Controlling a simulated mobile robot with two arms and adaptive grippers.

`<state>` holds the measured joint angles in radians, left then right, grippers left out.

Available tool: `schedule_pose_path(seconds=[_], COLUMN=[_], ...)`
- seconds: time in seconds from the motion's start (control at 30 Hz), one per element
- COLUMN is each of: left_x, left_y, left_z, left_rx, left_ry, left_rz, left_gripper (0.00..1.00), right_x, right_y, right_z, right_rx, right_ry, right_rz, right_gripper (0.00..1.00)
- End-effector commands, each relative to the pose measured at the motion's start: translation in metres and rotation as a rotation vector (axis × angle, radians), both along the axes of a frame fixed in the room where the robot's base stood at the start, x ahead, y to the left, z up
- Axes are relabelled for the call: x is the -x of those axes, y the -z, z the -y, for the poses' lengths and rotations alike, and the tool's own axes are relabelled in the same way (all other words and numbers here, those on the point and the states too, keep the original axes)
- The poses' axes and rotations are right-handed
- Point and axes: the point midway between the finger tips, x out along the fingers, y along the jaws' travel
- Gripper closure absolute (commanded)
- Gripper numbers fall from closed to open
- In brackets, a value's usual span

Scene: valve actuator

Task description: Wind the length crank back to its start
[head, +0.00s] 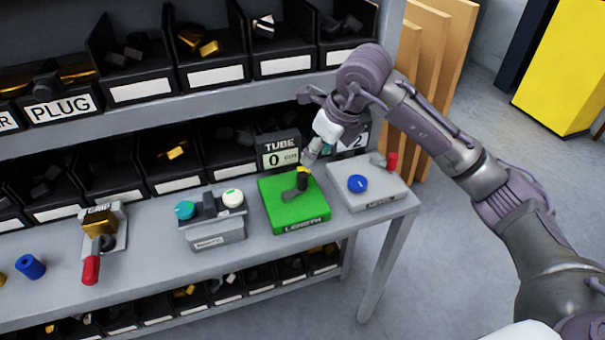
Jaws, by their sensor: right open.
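The length crank (296,191) is a dark arm with an upright black handle and a yellow top. It sits on a green block (284,212) labelled LENGTH on the grey bench. The TUBE display (281,154) behind it reads 0 cm. My right gripper (312,155) is open, just above and behind the crank handle. Its fingers are small in view, and I cannot tell whether they touch the handle. My left gripper is not in view.
To the right is a grey panel (372,202) with a blue knob and a red handle. To the left are a button box (216,232), a GRIP fixture (104,235) with a red handle, and a blue cylinder (30,266). Bins of parts line the shelves behind.

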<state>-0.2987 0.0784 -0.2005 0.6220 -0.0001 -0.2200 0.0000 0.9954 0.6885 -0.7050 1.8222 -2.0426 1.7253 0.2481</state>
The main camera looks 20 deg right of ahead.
Motion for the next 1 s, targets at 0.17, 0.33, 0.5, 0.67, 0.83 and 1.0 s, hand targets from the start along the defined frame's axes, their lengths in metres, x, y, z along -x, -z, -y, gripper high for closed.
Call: schedule_pose_path(seconds=[0.17,0.33,0.5,0.67,0.83,1.0], left_x=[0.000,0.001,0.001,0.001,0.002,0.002], left_y=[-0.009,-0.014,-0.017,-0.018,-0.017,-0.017], left_z=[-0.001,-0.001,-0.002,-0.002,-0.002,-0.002], left_rx=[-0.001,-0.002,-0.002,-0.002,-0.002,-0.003], left_ry=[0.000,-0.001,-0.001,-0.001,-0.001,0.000], left_rz=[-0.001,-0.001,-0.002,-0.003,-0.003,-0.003], left_gripper=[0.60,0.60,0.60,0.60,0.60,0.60], right_x=[-0.012,-0.023,-0.031,-0.034,-0.034,-0.034], right_y=[0.037,0.068,0.088,0.096,0.098,0.097], right_z=[-0.009,-0.017,-0.021,-0.023,-0.023,-0.023], right_rx=[-0.003,-0.003,-0.004,-0.004,-0.004,-0.004], right_ry=[-0.002,-0.003,-0.003,-0.003,-0.003,-0.003], right_rz=[-0.006,-0.005,-0.002,0.000,0.000,0.000], right_gripper=[0.49,0.49,0.49,0.49,0.49,0.60])
